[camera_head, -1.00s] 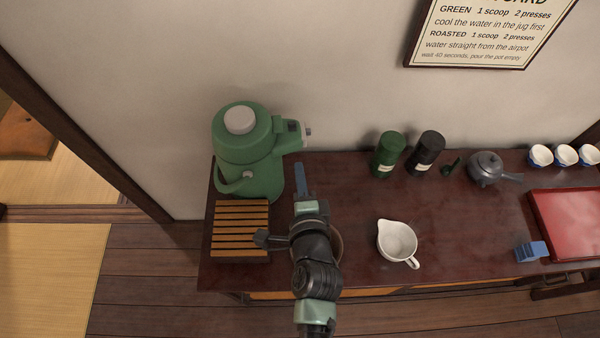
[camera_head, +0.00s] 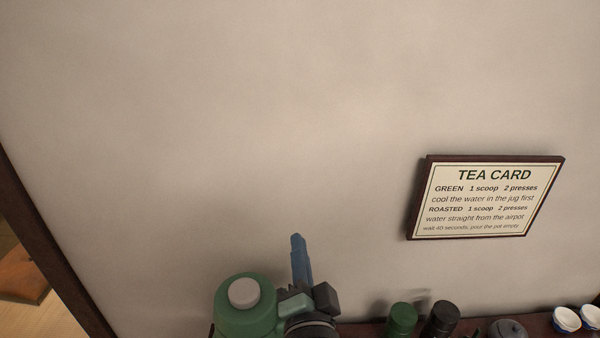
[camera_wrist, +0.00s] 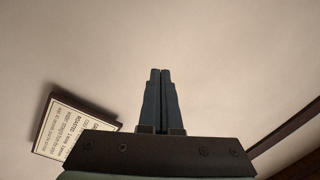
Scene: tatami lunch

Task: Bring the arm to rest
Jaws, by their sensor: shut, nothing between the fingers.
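My gripper (camera_head: 298,250) points up in front of the plain wall, just right of the green airpot (camera_head: 245,305) in the head view. In the wrist view my gripper (camera_wrist: 160,76) has its two blue-grey fingers side by side, shut, with nothing between them. The wall fills the view beyond the fingertips. Most of my arm is below the lower edge of the head view.
A framed tea card (camera_head: 485,197) hangs on the wall at right. A green canister (camera_head: 401,320), a black canister (camera_head: 441,320), a grey teapot (camera_head: 507,329) and white-and-blue cups (camera_head: 567,319) line the counter's back. Most of the counter is out of view.

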